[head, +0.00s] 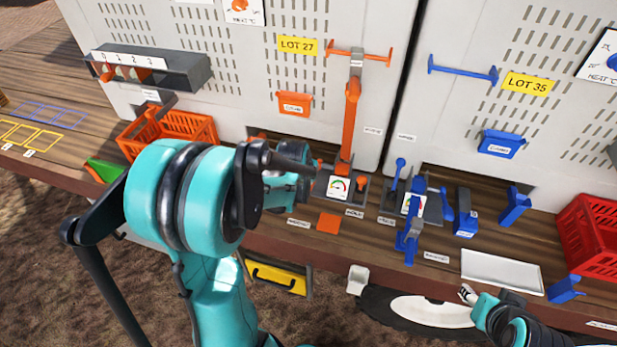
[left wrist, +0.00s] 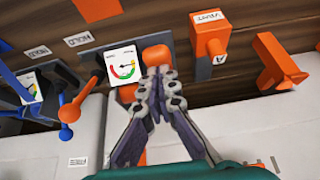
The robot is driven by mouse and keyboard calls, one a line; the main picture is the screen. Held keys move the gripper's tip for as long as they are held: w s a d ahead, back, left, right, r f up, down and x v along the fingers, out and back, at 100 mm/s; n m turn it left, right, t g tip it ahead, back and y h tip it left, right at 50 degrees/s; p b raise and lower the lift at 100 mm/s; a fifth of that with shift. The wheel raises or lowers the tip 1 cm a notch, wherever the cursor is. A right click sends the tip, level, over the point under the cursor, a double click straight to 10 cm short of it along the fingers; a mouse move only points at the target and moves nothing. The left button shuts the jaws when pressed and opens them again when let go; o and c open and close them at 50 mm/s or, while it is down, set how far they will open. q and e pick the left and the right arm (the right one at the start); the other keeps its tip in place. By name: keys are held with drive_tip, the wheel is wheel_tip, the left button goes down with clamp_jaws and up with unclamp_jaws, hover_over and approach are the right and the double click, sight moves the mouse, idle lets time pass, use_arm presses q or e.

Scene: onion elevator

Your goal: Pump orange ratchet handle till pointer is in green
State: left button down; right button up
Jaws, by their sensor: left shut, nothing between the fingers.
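The orange ratchet handle (head: 350,115) stands nearly upright in front of the LOT 27 panel. Its base is beside a white gauge (head: 338,186) with a coloured arc. In the left wrist view the gauge (left wrist: 122,66) shows a dark pointer, but its exact reading is too small to tell. My left gripper (left wrist: 158,75) is shut and empty, in front of an orange part (left wrist: 157,55) beside the gauge. The fingers hide some orange behind them; contact cannot be told. In the head view my left arm hides most of that gripper. My right gripper (head: 467,294) is low at the right, its opening unclear.
A blue station with its own gauge (head: 412,204) and levers stands right of the orange one. An orange crate (head: 185,125), a red crate (head: 585,235) and a white tray (head: 503,272) are on the wooden bench. An orange block (head: 328,223) lies near the front edge.

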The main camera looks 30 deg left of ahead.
sight(306, 191)
use_arm(q)
drive_tip(key=shift+t, duration=0.9)
drive_tip(key=f+b, duration=0.1)
drive_tip(key=s+f+b, duration=0.1)
drive_tip(key=f+b, duration=0.1)
drive_tip(key=b, duration=0.1)
drive_tip(key=shift+s+d+f, duration=0.2)
drive_tip(key=shift+s+f, duration=0.2)
drive_tip(key=shift+s+d+f+b, duration=0.15)
drive_tip(key=shift+s+f+b, duration=0.2)
drive_tip(key=shift+f+b, duration=0.15)
use_arm(e)
wheel_tip(306, 191, down, 6)
drive_tip(key=shift+s+f, duration=0.1)
use_arm(q)
drive_tip(key=r+p, duration=0.1)
drive_tip(key=r, duration=0.1)
drive_tip(key=w+r+p, duration=0.1)
drive_tip(key=r+p, duration=0.1)
drive_tip(key=shift+r+p, duration=0.3)
drive_tip(key=shift+r, duration=0.05)
drive_tip(key=s+p+v, duration=0.1)
drive_tip(key=v, duration=0.9)
drive_tip(key=shift+f+p, duration=0.3)
drive_tip(key=shift+f, duration=0.1)
use_arm(e)
drive_tip(key=r, duration=0.2)
drive_tip(key=s+r, duration=0.1)
drive_tip(key=r, duration=0.2)
